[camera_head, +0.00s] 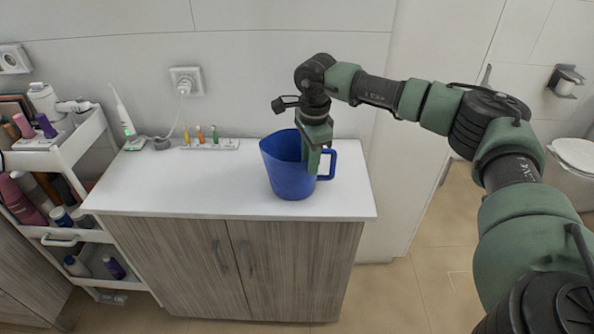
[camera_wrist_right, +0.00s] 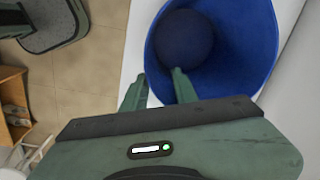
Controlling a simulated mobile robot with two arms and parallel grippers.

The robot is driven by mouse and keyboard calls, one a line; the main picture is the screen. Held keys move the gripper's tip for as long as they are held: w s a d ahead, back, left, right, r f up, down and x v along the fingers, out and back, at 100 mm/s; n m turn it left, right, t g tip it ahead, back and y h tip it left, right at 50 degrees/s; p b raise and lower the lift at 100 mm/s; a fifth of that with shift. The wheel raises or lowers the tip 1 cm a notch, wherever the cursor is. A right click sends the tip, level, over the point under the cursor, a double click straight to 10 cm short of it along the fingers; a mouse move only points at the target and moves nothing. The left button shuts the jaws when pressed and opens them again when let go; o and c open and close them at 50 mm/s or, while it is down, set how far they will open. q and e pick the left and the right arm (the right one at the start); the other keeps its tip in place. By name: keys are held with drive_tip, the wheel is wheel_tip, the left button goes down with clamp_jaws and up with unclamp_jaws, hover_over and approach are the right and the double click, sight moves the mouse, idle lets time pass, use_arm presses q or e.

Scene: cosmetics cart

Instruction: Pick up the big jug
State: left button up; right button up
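The big blue jug (camera_head: 286,180) stands upright on the white countertop, its handle pointing right in the head view. My right gripper (camera_head: 311,162) points down at the jug's rim, on the handle side. In the right wrist view the jug (camera_wrist_right: 252,42) is seen from above, with a dark round bottom. There the right gripper (camera_wrist_right: 158,84) has its fingers apart, one over the inside of the jug and one outside its wall, so they straddle the rim. The handle is hidden in that view. My left gripper is not in view.
The white countertop (camera_head: 165,185) is clear left of the jug. An electric toothbrush (camera_head: 122,115) and a holder with small coloured brush heads (camera_head: 210,144) stand at the back. A cosmetics cart (camera_head: 75,150) with bottles is at the left. A wall is behind.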

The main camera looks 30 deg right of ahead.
sight(309, 181)
drive_tip(key=shift+s+a+f+p, duration=0.1)
drive_tip(key=shift+s+f+p, duration=0.25)
drive_tip(key=shift+f+p, duration=0.25)
wheel_tip(309, 181, down, 4)
drive_tip(key=shift+w+a+r+p, duration=0.1)
drive_tip(key=shift+a+p, duration=0.05)
drive_tip(key=shift+p, duration=0.5)
drive_tip(key=shift+w+f, duration=0.1)
drive_tip(key=shift+f, duration=0.35)
drive_tip(key=shift+r, duration=0.1)
clamp_jaws()
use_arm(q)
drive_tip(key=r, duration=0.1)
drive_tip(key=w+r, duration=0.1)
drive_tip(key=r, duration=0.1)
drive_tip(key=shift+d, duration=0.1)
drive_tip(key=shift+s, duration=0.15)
